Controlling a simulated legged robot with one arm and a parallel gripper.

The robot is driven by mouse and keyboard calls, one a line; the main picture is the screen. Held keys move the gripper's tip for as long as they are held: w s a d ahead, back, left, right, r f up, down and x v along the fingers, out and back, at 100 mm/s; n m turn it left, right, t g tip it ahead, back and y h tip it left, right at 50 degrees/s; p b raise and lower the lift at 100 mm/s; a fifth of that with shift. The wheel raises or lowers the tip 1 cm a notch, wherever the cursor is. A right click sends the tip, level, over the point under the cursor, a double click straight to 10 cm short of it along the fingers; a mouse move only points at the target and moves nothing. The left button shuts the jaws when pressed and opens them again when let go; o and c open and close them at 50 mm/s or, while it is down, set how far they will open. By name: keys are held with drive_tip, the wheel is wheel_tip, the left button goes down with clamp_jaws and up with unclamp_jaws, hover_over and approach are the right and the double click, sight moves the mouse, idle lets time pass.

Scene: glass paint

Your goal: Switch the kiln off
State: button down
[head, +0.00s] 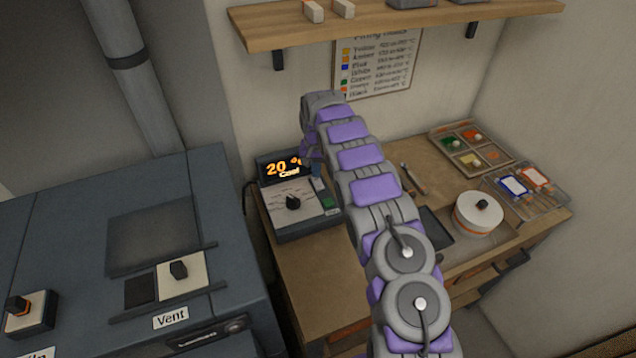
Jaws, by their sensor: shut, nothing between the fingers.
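The kiln (70,240) is a large dark grey box at the left. A switch box (40,322) with a black and orange knob (17,306) sits at its front left; the label below it is cut off by the frame edge. A controller (275,230) with a black dial (293,202) and a green button (328,203) stands on the wooden bench. My gripper (317,181) is shut and empty, pointing down over the controller's back right part. Whether it touches the controller is unclear.
My arm crosses the bench (300,270). A white round pot (479,214), a paint tray (440,133) and coloured tiles (513,186) lie right. A shelf (400,22) hangs above.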

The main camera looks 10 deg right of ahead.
drive_tip(key=shift+f, duration=0.6)
idle(0.6)
wheel_tip(320, 180, up, 7)
drive_tip(key=p, duration=0.2)
idle(0.8)
idle(0.4)
